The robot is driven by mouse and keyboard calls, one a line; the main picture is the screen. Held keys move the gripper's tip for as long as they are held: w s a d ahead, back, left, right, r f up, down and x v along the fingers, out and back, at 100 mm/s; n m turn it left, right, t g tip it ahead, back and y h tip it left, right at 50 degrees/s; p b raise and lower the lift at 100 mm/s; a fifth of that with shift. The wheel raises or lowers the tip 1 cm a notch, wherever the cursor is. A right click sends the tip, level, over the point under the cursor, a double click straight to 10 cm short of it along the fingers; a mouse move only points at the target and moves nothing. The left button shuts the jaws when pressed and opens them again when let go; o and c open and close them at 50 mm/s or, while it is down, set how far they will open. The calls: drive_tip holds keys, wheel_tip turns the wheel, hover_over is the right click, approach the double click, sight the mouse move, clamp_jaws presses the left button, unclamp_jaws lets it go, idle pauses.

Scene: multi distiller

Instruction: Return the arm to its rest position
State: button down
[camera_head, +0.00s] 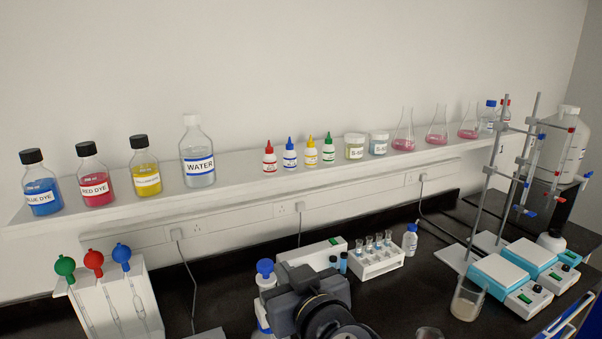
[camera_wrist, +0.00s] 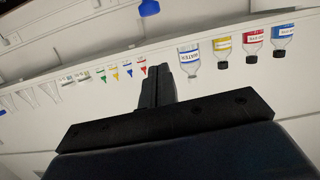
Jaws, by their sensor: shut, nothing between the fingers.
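My gripper (camera_wrist: 154,72) shows in the wrist view with its two black fingers together and nothing between them. It points toward the wall shelf, and the view is upside down. In the head view, the dark end of my arm is at the bottom centre, above the black bench; the fingertips cannot be made out there. My arm hides part of the bench and part of a blue-capped bottle (camera_head: 265,275) just left of it.
The wall shelf (camera_head: 250,187) holds dye bottles, a water bottle (camera_head: 198,160), dropper bottles and flasks. A tube rack (camera_head: 377,262) stands right of my arm. Pipettes hang on a white stand (camera_head: 150,290) at left. Hotplates (camera_head: 497,271), metal stands and a beaker (camera_head: 467,300) are at right.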

sight(269, 265)
drive_tip(key=shift+w+a+f+b, duration=0.7)
drive_tip(key=shift+w+f+b, duration=0.25)
drive_tip(key=shift+w+b, duration=0.5)
drive_tip(key=shift+w+a+f+b, duration=0.65)
drive_tip(key=shift+w+f+b, duration=0.35)
drive_tip(key=shift+w+b, duration=0.4)
drive_tip(key=shift+w+a+f+b, duration=0.7)
drive_tip(key=shift+w+f+b, duration=0.4)
drive_tip(key=shift+w, duration=0.55)
drive_tip(key=shift+r, duration=0.15)
